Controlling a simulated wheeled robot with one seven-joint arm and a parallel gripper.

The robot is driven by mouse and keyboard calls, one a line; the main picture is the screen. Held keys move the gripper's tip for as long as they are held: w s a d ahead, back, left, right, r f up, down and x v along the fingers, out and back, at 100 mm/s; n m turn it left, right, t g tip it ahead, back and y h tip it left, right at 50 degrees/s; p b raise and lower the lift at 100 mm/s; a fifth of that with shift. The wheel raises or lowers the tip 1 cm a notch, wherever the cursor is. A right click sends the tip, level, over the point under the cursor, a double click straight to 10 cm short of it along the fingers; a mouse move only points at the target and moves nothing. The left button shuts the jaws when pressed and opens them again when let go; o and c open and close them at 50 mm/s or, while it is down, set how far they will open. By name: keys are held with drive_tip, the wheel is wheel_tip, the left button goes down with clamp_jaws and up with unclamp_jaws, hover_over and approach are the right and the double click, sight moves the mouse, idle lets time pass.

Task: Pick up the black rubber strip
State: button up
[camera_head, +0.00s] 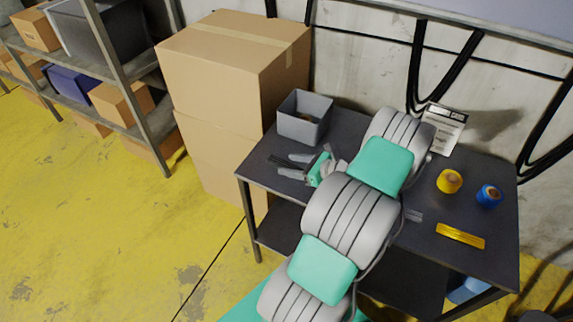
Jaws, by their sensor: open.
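A thin dark strip, which looks like the black rubber strip (283,162), lies at the left part of the dark table, low in contrast against the top. My gripper (286,164) is at this strip with its two grey fingers apart, pointing left. The strip shows between the fingers. I cannot tell whether either finger touches it or how high the fingers are above the table. My own arm covers the middle of the table.
A grey bin (303,131) stands at the table's back left, behind my gripper. Right of my arm are a yellow roll (449,181), a blue roll (489,196), a yellow bar (460,236) and a paper sheet (447,117). Stacked cardboard boxes (215,75) stand left of the table.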

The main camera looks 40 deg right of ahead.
drive_tip(key=shift+w+a+f, duration=0.15)
drive_tip(key=shift+w+f, duration=0.1)
drive_tip(key=shift+w, duration=0.35)
drive_tip(key=shift+c, duration=0.3)
clamp_jaws()
